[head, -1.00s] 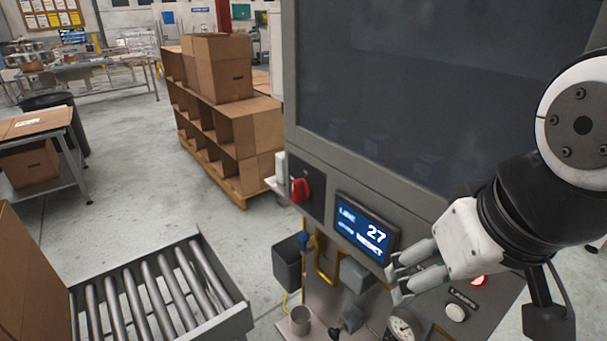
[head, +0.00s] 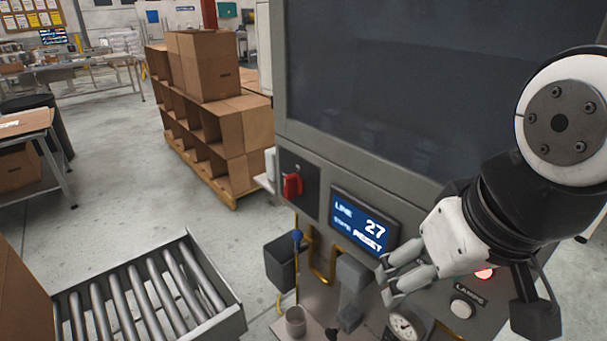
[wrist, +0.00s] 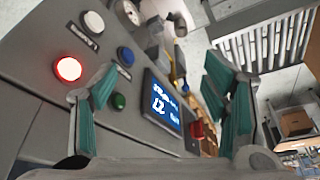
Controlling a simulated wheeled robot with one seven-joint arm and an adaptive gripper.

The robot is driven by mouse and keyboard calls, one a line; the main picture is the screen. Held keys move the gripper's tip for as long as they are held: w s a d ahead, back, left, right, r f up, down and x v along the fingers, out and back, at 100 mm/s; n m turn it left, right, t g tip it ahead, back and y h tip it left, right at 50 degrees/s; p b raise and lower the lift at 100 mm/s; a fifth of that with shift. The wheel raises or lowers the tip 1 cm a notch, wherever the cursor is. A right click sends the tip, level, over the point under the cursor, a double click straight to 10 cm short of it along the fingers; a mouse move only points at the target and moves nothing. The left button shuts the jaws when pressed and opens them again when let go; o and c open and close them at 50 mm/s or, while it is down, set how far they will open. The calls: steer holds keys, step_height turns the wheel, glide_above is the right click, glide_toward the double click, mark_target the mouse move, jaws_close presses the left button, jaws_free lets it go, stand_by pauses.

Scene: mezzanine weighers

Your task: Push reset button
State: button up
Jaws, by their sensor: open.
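The control panel shows a red lit button (head: 484,273) and a white button (head: 462,308) labelled LAMPS in the head view. In the wrist view the panel carries the red lit button (wrist: 68,68), the white button (wrist: 93,21), a blue button (wrist: 125,55) and a green button (wrist: 118,100). The small labels there are too blurred to read, so I cannot tell which is reset. A screen (head: 364,222) reads LINE 27 and RESET. My gripper (head: 386,284) is open and empty in front of the panel, just below the screen's right end; it hides the blue and green buttons in the head view.
A red rotary switch (head: 292,185) sits left of the screen. A gauge (head: 406,326), grey cup (head: 295,321) and grey box (head: 281,262) are low by the panel. A roller conveyor (head: 150,295) stands left, with stacked cartons (head: 205,65) behind. Floor between is open.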

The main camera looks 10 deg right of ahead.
steer(key=shift+c, duration=0.5)
jaws_close()
stand_by(0.8)
